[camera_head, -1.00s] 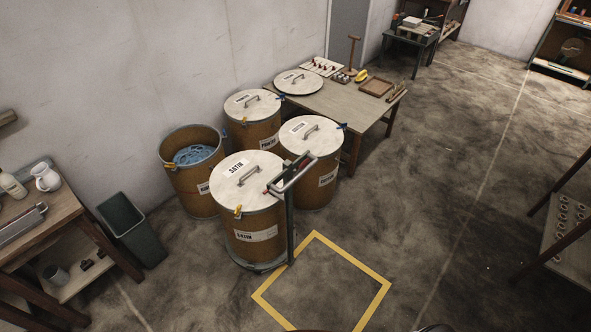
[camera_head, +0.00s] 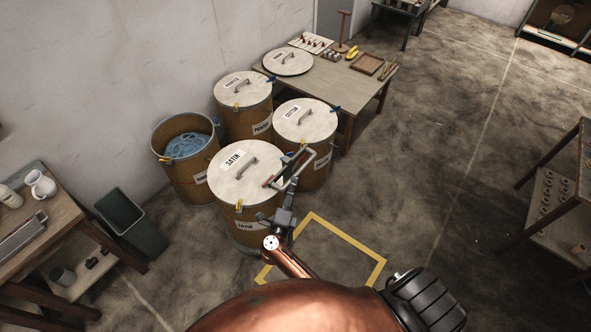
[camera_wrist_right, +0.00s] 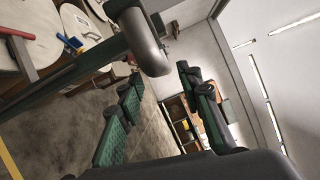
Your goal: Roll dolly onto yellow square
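The dolly carries the SATIN drum (camera_head: 230,205), upright with its lid on. Its handle (camera_head: 308,160), a grey loop with a red grip, stands at the drum's right side. The yellow square (camera_head: 345,242) is taped on the floor to the right of and in front of the drum; my arm hides part of it. My right gripper (camera_head: 287,192) is just below the handle loop. In the right wrist view its green-padded fingers (camera_wrist_right: 158,88) are spread with nothing clamped, and the grey handle bar (camera_wrist_right: 147,42) is close to their tips. My left gripper is not in view.
Several other drums stand behind, one open with blue contents (camera_head: 188,148). A low table (camera_head: 325,85) stands at the back. A bin (camera_head: 130,225) and workbench (camera_head: 60,225) are at left, a shelf (camera_head: 560,195) at right. The floor right of the square is clear.

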